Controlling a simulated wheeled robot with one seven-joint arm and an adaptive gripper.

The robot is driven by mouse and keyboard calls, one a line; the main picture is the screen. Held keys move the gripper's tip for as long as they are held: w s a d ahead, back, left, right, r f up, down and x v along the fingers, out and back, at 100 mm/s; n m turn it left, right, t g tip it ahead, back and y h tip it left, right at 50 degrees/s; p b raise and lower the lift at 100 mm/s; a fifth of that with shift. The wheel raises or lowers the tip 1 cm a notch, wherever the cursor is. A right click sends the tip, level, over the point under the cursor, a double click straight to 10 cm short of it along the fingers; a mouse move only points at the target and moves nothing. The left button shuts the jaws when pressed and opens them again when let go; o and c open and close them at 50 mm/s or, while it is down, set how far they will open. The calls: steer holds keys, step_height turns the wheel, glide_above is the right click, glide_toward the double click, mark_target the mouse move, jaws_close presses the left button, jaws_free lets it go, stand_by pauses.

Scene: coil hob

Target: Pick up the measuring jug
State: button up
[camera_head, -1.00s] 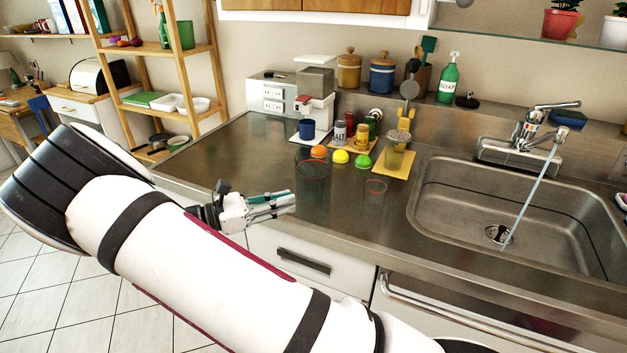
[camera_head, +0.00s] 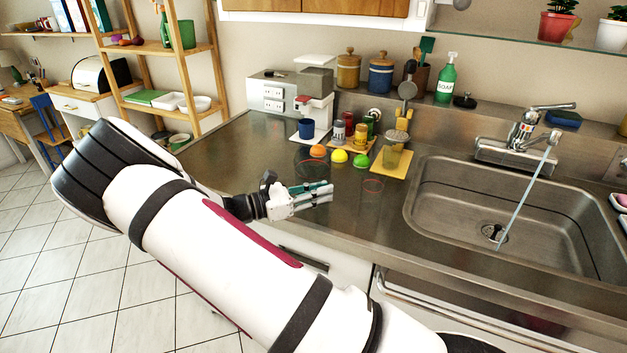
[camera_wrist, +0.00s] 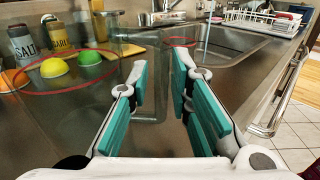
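Two clear vessels with thin red rims stand on the steel counter, and I cannot tell surely which is the measuring jug. The larger clear vessel (camera_head: 316,169) is just behind my gripper (camera_head: 326,192); in the wrist view its wide rim (camera_wrist: 50,92) is left of the fingers. The smaller clear vessel (camera_head: 373,187) is to the right of my gripper; its rim shows beyond the right finger (camera_wrist: 196,48). My gripper, with green finger pads, is open near the counter's front edge. A faint clear shape shows between the fingers in the wrist view (camera_wrist: 160,70); nothing is visibly gripped.
Orange, yellow and green half-round pieces (camera_head: 339,156) lie behind the larger vessel, near salt and other shakers (camera_head: 338,133). A yellow mat (camera_head: 402,170) with a cup is at the right. The sink (camera_head: 515,215) with running tap is farther right. The counter's left part is clear.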

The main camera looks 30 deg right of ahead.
steer(key=shift+c, duration=0.3)
jaws_close()
